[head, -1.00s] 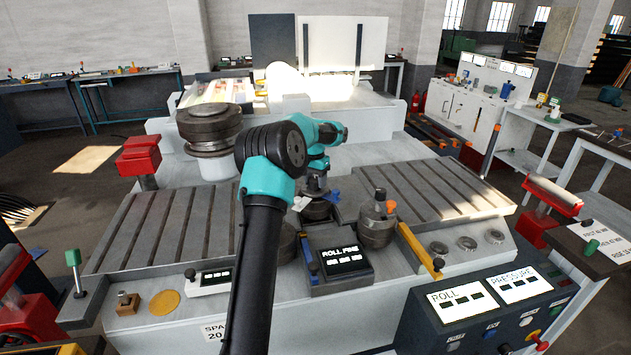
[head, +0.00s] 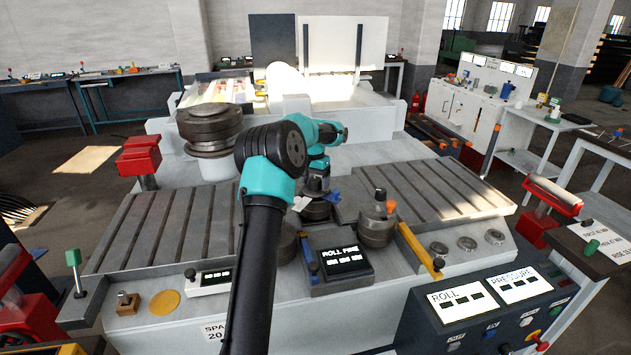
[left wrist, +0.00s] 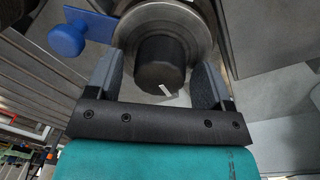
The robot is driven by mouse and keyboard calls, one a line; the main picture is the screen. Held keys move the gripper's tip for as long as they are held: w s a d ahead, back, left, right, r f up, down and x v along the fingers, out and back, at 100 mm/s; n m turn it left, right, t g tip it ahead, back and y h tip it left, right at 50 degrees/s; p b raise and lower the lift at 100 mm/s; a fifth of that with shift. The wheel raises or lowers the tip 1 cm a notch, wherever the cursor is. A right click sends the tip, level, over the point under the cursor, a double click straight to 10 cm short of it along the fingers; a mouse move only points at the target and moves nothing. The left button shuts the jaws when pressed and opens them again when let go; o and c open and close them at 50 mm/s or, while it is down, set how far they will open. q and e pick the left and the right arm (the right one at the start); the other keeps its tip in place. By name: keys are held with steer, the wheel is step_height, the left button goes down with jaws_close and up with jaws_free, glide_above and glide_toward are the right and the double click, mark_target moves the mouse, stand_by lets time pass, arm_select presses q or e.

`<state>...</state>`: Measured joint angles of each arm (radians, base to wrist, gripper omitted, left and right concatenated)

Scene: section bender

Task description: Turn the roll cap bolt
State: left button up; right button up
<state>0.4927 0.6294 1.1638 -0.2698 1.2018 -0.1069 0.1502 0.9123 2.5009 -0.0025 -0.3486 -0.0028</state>
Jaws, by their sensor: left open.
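The roll cap bolt (left wrist: 160,64) is a dark, faceted head with a small white mark on its near side. It stands in the middle of a round metal roll (left wrist: 203,36) in the left wrist view. My left gripper (left wrist: 157,78) is open, with one finger on each side of the bolt head. A gap shows beside the fingers; I cannot tell whether either touches. In the head view, my left gripper (head: 316,184) is over the centre roll (head: 316,211), and my wrist partly hides the bolt. My right gripper is not in view.
A blue knob on a blue plate (left wrist: 67,40) sits close to the left finger in the wrist view. A second roll (head: 377,228) stands to the right, and a ROLL FINE display (head: 343,262) stands in front. Slotted beds (head: 155,232) flank the centre.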

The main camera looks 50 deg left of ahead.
mark_target(313, 178)
arm_select(q)
steer(key=shift+r, duration=0.1)
step_height(313, 178, up, 17)
steer(key=shift+s+a, duration=0.2)
steer(key=shift+a, duration=0.25)
stand_by(0.6)
